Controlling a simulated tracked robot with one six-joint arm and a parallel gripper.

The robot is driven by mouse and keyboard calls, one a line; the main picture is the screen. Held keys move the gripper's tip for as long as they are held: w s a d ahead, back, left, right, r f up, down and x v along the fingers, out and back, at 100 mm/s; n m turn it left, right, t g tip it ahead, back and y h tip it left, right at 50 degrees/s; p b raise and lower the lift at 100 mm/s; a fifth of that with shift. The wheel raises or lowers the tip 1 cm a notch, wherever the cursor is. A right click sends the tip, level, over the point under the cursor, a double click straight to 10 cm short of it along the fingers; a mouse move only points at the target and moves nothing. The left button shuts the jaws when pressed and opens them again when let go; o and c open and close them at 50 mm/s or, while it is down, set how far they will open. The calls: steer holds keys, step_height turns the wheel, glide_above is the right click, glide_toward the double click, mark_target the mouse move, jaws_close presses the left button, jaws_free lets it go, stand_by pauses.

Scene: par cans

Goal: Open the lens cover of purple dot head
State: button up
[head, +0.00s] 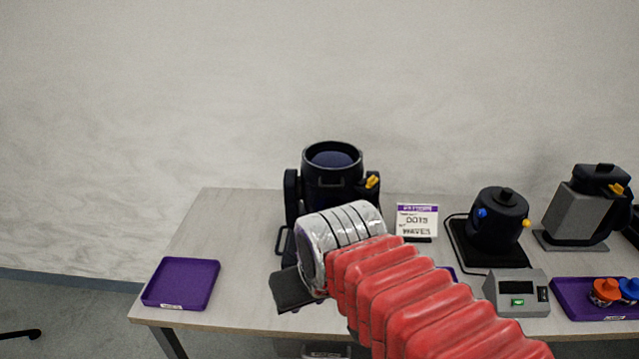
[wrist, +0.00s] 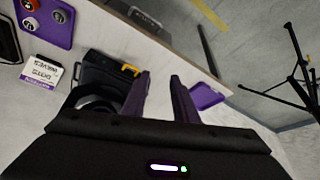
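A black par can head (head: 333,190) stands upright on the table in the head view, with a dark blue round face inside its top rim and a yellow latch (head: 372,181) on its right side. I cannot make out a purple dot on it or tell the lens cover's state. In the wrist view the head (wrist: 105,72) and its yellow latch (wrist: 131,70) lie left of my gripper (wrist: 158,76). Its two fingers are apart with nothing between them. In the head view my arm's silver cuff hides the head's lower front and most of the gripper.
A purple tray (head: 182,283) lies at the table's left. A purple-banded card (head: 416,220) stands right of the head. Further right are a black pot-like unit (head: 499,222), a grey device (head: 516,292), a grey-and-black unit (head: 577,210) and a purple tray (head: 570,303) with coloured knobs.

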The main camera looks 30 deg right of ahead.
steer(key=d+f+m+g+y, duration=0.2)
steer(key=d+f+m, duration=0.45)
steer(key=d, duration=0.25)
steer(key=m+t+y, duration=0.6)
steer(key=t+y, duration=0.2)
steer(key=t, duration=0.3)
glide_toward(328, 187)
steer(key=shift+d+f+n, duration=0.25)
steer(key=shift+d+f, duration=0.05)
steer(key=shift+d, duration=0.15)
steer(key=x, duration=1.3)
steer(key=shift+w+a, duration=0.2)
steer(key=shift+w, duration=0.15)
